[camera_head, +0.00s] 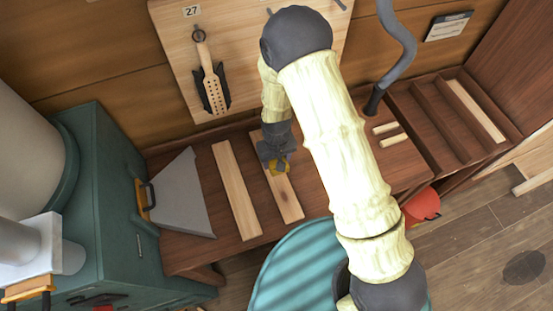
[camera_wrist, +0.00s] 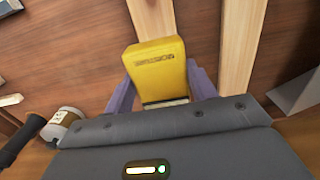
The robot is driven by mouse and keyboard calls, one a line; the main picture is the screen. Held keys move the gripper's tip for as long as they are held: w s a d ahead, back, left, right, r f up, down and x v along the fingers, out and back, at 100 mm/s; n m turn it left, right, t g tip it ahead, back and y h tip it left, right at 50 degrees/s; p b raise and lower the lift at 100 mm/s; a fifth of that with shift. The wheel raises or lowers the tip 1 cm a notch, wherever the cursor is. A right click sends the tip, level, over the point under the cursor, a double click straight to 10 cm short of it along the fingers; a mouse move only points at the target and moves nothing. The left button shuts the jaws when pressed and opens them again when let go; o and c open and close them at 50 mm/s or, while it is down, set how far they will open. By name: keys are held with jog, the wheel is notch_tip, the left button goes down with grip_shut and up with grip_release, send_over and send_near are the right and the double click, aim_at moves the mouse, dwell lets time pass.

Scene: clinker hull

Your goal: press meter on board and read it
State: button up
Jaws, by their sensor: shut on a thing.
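The yellow meter (camera_wrist: 160,68) is between the fingers of my gripper (camera_wrist: 163,95) in the wrist view, with dark lettering, seemingly "MOISTURE", on its face. Only a small yellow part of the meter (camera_head: 281,168) shows in the head view, below my gripper (camera_head: 276,160). The meter is over the right-hand pale board (camera_head: 287,202), which lies on the brown bench and has a small dark spot. In the wrist view this board (camera_wrist: 150,17) runs behind the meter. I cannot tell whether the meter touches the board. No reading is visible.
A second pale board (camera_head: 236,190) lies to the left, with a grey sheet-like piece (camera_head: 179,197) beyond it. A grey curved pipe (camera_head: 399,45) rises at the right, near small pale strips (camera_head: 389,134). A teal cabinet (camera_head: 90,200) stands at the left.

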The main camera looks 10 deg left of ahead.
jog(key=shift+d+f, duration=0.1)
dwell(0.8)
jog(key=w+d+f+m+b, duration=0.1)
jog(key=w+d, duration=0.1)
jog(key=d, duration=0.1)
jog(key=w+d+f+m+b, duration=0.1)
jog(key=w+d, duration=0.1)
jog(key=d, duration=0.2)
jog(key=w+d+f+m+b, duration=0.1)
jog(key=w+d, duration=0.1)
jog(key=d, duration=0.2)
jog(key=shift+w+d+f, duration=0.15)
jog(key=shift+d+f, duration=0.05)
jog(key=shift+f, duration=0.2)
jog(key=d+f+m+b, duration=0.1)
jog(key=d, duration=0.3)
jog(key=w+d+f+m+b, duration=0.1)
jog(key=d, duration=0.3)
jog(key=w+d+f+m+b, duration=0.1)
jog(key=d, duration=0.3)
jog(key=shift+w+d, duration=0.15)
jog(key=shift+w, duration=0.1)
jog(key=shift+d+m, duration=0.3)
jog(key=shift+d, duration=0.15)
jog(key=shift+a, duration=0.1)
